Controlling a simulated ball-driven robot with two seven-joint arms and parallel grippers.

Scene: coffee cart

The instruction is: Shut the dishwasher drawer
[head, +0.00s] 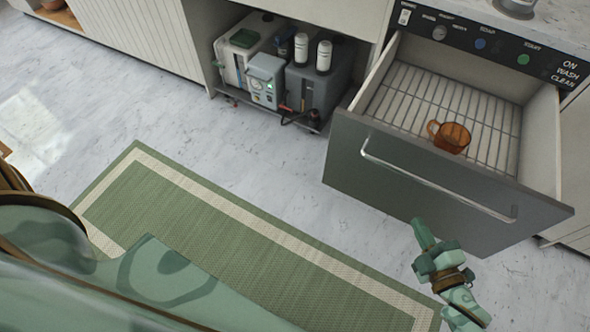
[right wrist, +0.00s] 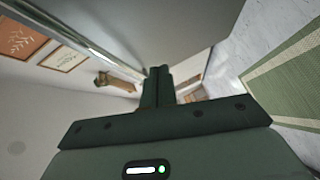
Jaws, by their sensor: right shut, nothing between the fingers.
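The dishwasher drawer (head: 440,185) is pulled out at the right of the head view. It has a grey front with a long metal bar handle (head: 436,181) and a wire rack (head: 420,100) inside. An orange see-through cup (head: 450,138) stands on the rack. My right gripper (head: 421,230) is shut and empty, just in front of the lower part of the drawer front; I cannot tell whether it touches. In the right wrist view its shut fingers (right wrist: 158,75) point at a grey surface, likely the drawer front. My left gripper is not in view.
A green mat with a cream border (head: 250,255) lies on the pale floor before the cabinets. An open bay left of the drawer holds grey machines (head: 320,90). The dishwasher's control panel (head: 480,42) is above the drawer. Bare floor (head: 540,290) shows at the lower right.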

